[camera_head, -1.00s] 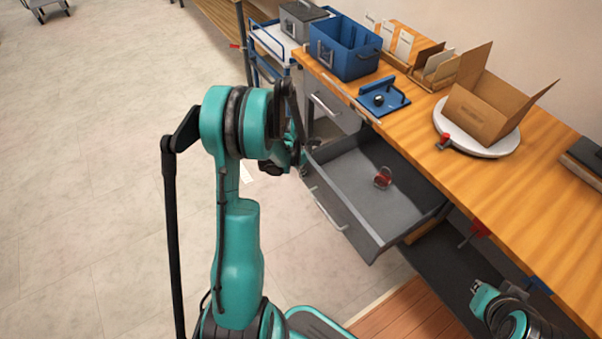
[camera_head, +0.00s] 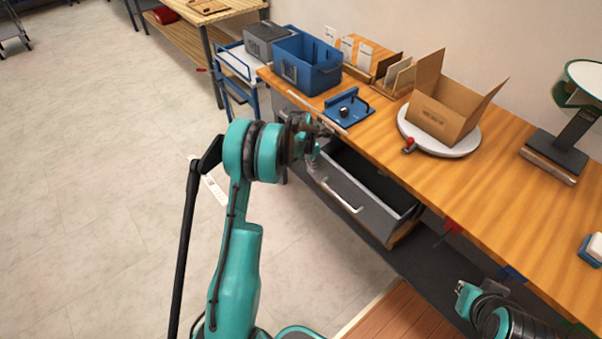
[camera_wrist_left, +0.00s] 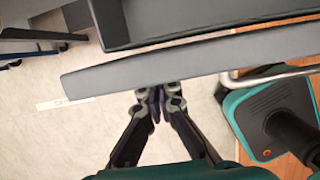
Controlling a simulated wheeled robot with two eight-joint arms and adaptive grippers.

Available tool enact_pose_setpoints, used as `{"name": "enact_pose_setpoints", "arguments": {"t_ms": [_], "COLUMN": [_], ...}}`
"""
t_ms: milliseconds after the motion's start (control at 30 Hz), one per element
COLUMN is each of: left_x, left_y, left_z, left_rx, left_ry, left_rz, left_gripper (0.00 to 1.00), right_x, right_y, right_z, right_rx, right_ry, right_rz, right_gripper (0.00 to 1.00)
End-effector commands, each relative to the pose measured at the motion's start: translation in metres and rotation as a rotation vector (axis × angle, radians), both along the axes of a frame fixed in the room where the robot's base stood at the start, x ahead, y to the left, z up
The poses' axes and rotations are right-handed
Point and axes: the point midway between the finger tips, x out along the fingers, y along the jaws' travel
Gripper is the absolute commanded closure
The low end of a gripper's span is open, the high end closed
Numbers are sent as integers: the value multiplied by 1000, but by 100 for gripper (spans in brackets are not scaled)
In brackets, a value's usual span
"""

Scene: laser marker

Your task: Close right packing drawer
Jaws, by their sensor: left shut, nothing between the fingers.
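The right packing drawer (camera_head: 365,203), with a grey front and a bar handle, is partly open under the wooden bench; its dark inside shows behind the front. My left gripper (camera_head: 316,158) is at the left end of the drawer front in the head view. In the left wrist view its fingers (camera_wrist_left: 160,91) are shut with nothing between them, and their tips are at the lower edge of the grey drawer front (camera_wrist_left: 200,62), seemingly touching it. My right gripper (camera_head: 466,294) is low at the right, away from the drawer; its fingers do not show clearly.
The bench top (camera_head: 480,210) overhangs the drawer and carries a blue bin (camera_head: 307,65), a blue fixture (camera_head: 347,106), an open carton (camera_head: 445,110) on a white turntable (camera_head: 470,148) and a laser marker (camera_head: 560,145).

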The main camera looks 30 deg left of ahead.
Motion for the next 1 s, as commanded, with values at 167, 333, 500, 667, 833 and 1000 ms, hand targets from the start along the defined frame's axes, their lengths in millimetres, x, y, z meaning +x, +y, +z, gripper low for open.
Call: {"name": "enact_pose_setpoints", "arguments": {"t_ms": [167, 333, 500, 667, 833, 1000], "left_x": [29, 50, 63, 70, 72, 72], "left_y": [-13, -21, -26, -29, -30, -30], "left_z": [0, 0, 0, 0, 0, 0], "left_rx": [0, -1, -1, -1, -1, -1], "left_ry": [0, 0, 0, 0, 0, 0], "left_rz": [-2, -1, -1, 0, 0, 0], "left_gripper": [100, 100, 100, 100, 100, 100], "right_x": [0, 0, 0, 0, 0, 0], "right_y": [0, 0, 0, 0, 0, 0], "right_z": [1, 2, 3, 3, 3, 3], "right_rx": [0, 0, 0, 0, 0, 0], "right_ry": [0, 0, 0, 0, 0, 0], "right_rz": [0, 0, 0, 0, 0, 0], "right_gripper": [100, 100, 100, 100, 100, 100]}}
